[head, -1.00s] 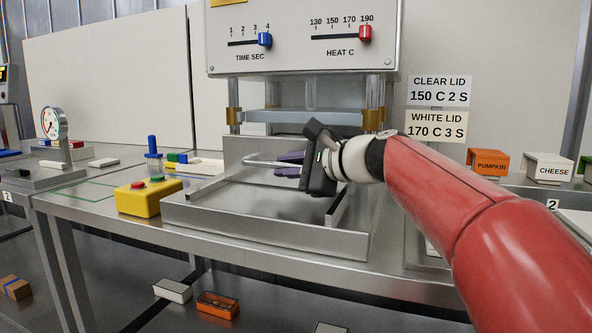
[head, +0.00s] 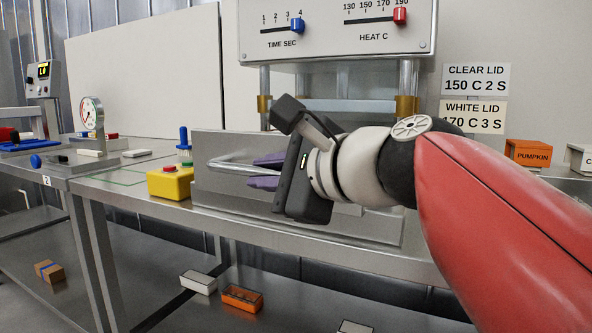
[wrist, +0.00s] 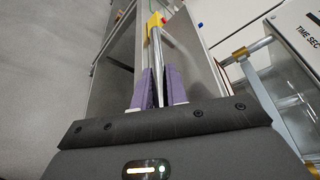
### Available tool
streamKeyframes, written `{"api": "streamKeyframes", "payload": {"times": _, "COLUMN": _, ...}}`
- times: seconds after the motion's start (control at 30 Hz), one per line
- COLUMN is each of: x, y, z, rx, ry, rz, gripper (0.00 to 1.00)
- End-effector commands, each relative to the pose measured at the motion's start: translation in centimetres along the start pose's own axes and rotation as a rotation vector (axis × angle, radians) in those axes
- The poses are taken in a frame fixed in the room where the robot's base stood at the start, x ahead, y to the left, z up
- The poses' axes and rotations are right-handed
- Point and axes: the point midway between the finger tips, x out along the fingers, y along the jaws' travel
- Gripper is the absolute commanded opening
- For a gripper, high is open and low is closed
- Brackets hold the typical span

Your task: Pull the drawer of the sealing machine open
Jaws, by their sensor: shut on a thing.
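The sealing machine (head: 345,30) stands on the steel table, with its control panel above metal posts. Its drawer front (head: 222,145) is a grey metal panel standing well forward of the posts, near the table's front edge. A round horizontal handle bar (head: 228,168) runs along it. My gripper (head: 262,170) is shut on the bar, with purple finger pads above and below it. In the wrist view, the handle (wrist: 161,50) runs between the purple fingers (wrist: 154,80). My wrist hides the right part of the drawer front and bar.
A yellow button box (head: 170,184) sits just left of the drawer. A gauge (head: 92,115) stands farther left. Lid signs (head: 474,80) and an orange pumpkin bin (head: 528,153) are at the right. Small boxes (head: 242,298) lie on the lower shelf. The space in front of the table looks clear.

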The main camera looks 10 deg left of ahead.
Motion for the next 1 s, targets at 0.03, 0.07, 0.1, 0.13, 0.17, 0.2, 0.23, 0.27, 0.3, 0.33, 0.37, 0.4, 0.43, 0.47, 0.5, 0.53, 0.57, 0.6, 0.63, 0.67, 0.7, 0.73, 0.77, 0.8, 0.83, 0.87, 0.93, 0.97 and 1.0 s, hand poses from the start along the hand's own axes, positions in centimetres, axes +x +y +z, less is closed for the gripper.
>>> {"api": "streamKeyframes", "payload": {"times": 0.03, "x": 0.0, "y": 0.1, "z": 0.0, "rx": 0.000, "ry": 0.001, "rz": 0.001, "gripper": 0.00}}
{"api": "streamKeyframes", "payload": {"times": 0.07, "x": 0.0, "y": 0.1, "z": 0.0, "rx": 0.000, "ry": 0.002, "rz": 0.001, "gripper": 0.00}}
{"api": "streamKeyframes", "payload": {"times": 0.1, "x": 0.0, "y": 0.2, "z": 0.1, "rx": 0.000, "ry": 0.002, "rz": 0.001, "gripper": 0.00}}
{"api": "streamKeyframes", "payload": {"times": 0.13, "x": -0.1, "y": 0.2, "z": 0.1, "rx": 0.000, "ry": 0.002, "rz": 0.001, "gripper": 0.00}}
{"api": "streamKeyframes", "payload": {"times": 0.17, "x": -0.1, "y": 0.2, "z": 0.1, "rx": 0.001, "ry": 0.002, "rz": 0.001, "gripper": 0.00}}
{"api": "streamKeyframes", "payload": {"times": 0.2, "x": -0.1, "y": 0.2, "z": 0.1, "rx": 0.001, "ry": 0.002, "rz": 0.001, "gripper": 0.00}}
{"api": "streamKeyframes", "payload": {"times": 0.23, "x": -0.1, "y": 0.2, "z": 0.1, "rx": 0.001, "ry": 0.002, "rz": 0.001, "gripper": 0.00}}
{"api": "streamKeyframes", "payload": {"times": 0.27, "x": -0.1, "y": 0.2, "z": 0.1, "rx": 0.000, "ry": 0.002, "rz": 0.001, "gripper": 0.00}}
{"api": "streamKeyframes", "payload": {"times": 0.3, "x": -0.1, "y": 0.2, "z": 0.1, "rx": 0.000, "ry": 0.002, "rz": 0.001, "gripper": 0.00}}
{"api": "streamKeyframes", "payload": {"times": 0.33, "x": 0.0, "y": 0.2, "z": 0.1, "rx": 0.000, "ry": 0.002, "rz": 0.001, "gripper": 0.00}}
{"api": "streamKeyframes", "payload": {"times": 0.37, "x": 0.0, "y": 0.2, "z": 0.1, "rx": 0.000, "ry": 0.002, "rz": 0.001, "gripper": 0.00}}
{"api": "streamKeyframes", "payload": {"times": 0.4, "x": 0.0, "y": 0.1, "z": 0.1, "rx": 0.000, "ry": 0.002, "rz": 0.001, "gripper": 0.16}}
{"api": "streamKeyframes", "payload": {"times": 0.43, "x": -0.1, "y": 0.1, "z": 0.1, "rx": 0.000, "ry": 0.002, "rz": 0.001, "gripper": 0.20}}
{"api": "streamKeyframes", "payload": {"times": 0.47, "x": -0.1, "y": 0.1, "z": 0.1, "rx": 0.000, "ry": 0.002, "rz": 0.001, "gripper": 0.24}}
{"api": "streamKeyframes", "payload": {"times": 0.5, "x": -0.1, "y": 0.1, "z": 0.1, "rx": 0.000, "ry": 0.002, "rz": 0.001, "gripper": 0.29}}
{"api": "streamKeyframes", "payload": {"times": 0.53, "x": -0.1, "y": 0.1, "z": 0.1, "rx": 0.000, "ry": 0.002, "rz": 0.001, "gripper": 0.33}}
{"api": "streamKeyframes", "payload": {"times": 0.57, "x": -0.1, "y": 0.1, "z": 0.1, "rx": 0.000, "ry": 0.002, "rz": 0.001, "gripper": 0.36}}
{"api": "streamKeyframes", "payload": {"times": 0.6, "x": -0.1, "y": 0.1, "z": 0.1, "rx": 0.000, "ry": 0.001, "rz": 0.001, "gripper": 0.36}}
{"api": "streamKeyframes", "payload": {"times": 0.63, "x": -0.1, "y": 0.1, "z": 0.1, "rx": 0.000, "ry": 0.001, "rz": 0.000, "gripper": 0.36}}
{"api": "streamKeyframes", "payload": {"times": 0.67, "x": -0.1, "y": 0.1, "z": 0.1, "rx": 0.000, "ry": 0.001, "rz": 0.000, "gripper": 0.36}}
{"api": "streamKeyframes", "payload": {"times": 0.7, "x": -0.1, "y": 0.1, "z": 0.1, "rx": 0.000, "ry": 0.001, "rz": 0.000, "gripper": 0.36}}
{"api": "streamKeyframes", "payload": {"times": 0.73, "x": -0.1, "y": 0.1, "z": 0.1, "rx": 0.000, "ry": 0.001, "rz": 0.000, "gripper": 0.36}}
{"api": "streamKeyframes", "payload": {"times": 0.77, "x": -0.1, "y": 0.1, "z": 0.1, "rx": 0.000, "ry": 0.001, "rz": 0.000, "gripper": 0.36}}
{"api": "streamKeyframes", "payload": {"times": 0.8, "x": -0.1, "y": 0.1, "z": 0.1, "rx": 0.000, "ry": 0.001, "rz": 0.000, "gripper": 0.36}}
{"api": "streamKeyframes", "payload": {"times": 0.83, "x": -0.1, "y": 0.1, "z": 0.1, "rx": 0.000, "ry": 0.001, "rz": 0.000, "gripper": 0.36}}
{"api": "streamKeyframes", "payload": {"times": 0.87, "x": -0.3, "y": 0.1, "z": 0.1, "rx": -0.001, "ry": 0.001, "rz": -0.001, "gripper": 0.36}}
{"api": "streamKeyframes", "payload": {"times": 0.93, "x": -0.9, "y": 0.1, "z": 0.2, "rx": -0.001, "ry": 0.001, "rz": -0.002, "gripper": 0.36}}
{"api": "streamKeyframes", "payload": {"times": 0.97, "x": -1.3, "y": 0.1, "z": 0.2, "rx": -0.002, "ry": 0.001, "rz": -0.002, "gripper": 0.36}}
{"api": "streamKeyframes", "payload": {"times": 1.0, "x": -1.9, "y": 0.1, "z": 0.2, "rx": -0.002, "ry": 0.002, "rz": -0.002, "gripper": 0.36}}
